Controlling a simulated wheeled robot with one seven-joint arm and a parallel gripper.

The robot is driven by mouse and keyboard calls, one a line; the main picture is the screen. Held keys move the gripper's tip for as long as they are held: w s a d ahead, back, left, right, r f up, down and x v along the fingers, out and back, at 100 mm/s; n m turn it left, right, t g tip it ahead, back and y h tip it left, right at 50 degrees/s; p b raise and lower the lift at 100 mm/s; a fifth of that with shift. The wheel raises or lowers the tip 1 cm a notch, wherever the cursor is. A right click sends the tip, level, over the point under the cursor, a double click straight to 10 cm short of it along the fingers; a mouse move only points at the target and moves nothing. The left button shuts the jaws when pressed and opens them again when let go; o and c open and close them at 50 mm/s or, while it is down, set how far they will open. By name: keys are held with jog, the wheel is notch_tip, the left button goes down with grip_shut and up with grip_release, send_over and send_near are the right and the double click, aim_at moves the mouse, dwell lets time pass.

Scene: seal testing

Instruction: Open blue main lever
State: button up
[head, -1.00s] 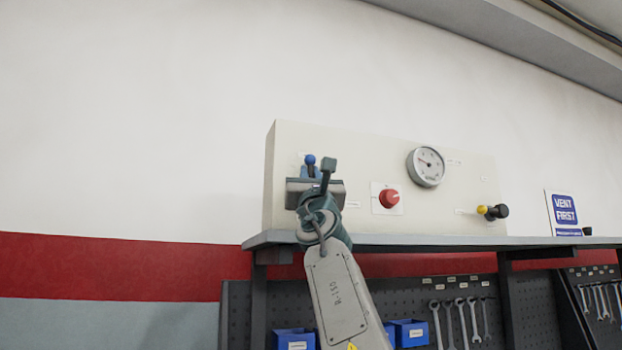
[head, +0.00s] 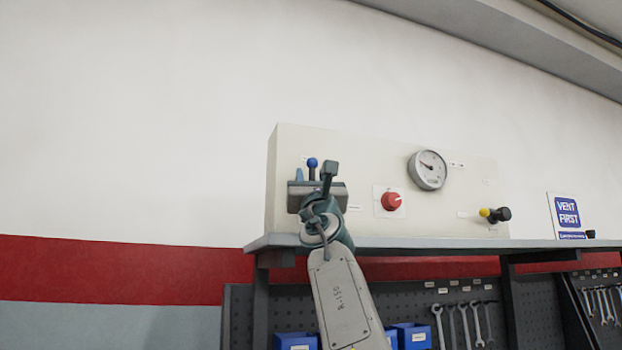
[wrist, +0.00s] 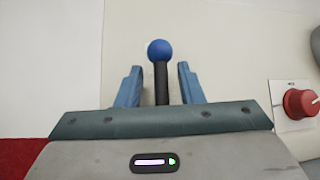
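The blue main lever (wrist: 160,52) has a blue ball on a black stem and stands upright on the cream panel. In the wrist view it rises between the two blue fingers of my gripper (wrist: 160,85). The fingers are apart, with a gap on each side of the stem, so my gripper is open around the lever. The lever's ball also shows in the head view (head: 312,163), just above my gripper. The lever's base is hidden behind my gripper body.
The panel (head: 350,160) stands on a grey shelf (head: 420,244). It carries a red knob (head: 391,201) right of my gripper, a round gauge (head: 428,170), and a black-and-yellow valve handle (head: 497,214). A "VENT FIRST" sign (head: 566,214) stands at right. Wrenches (head: 460,322) hang below.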

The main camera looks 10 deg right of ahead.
jog(key=shift+s+f+b, duration=0.3)
jog(key=shift+f+b, duration=0.15)
jog(key=shift+b, duration=0.2)
jog(key=b+v, duration=1.2)
jog(key=shift+s+f, duration=0.2)
jog(key=shift+s, duration=0.15)
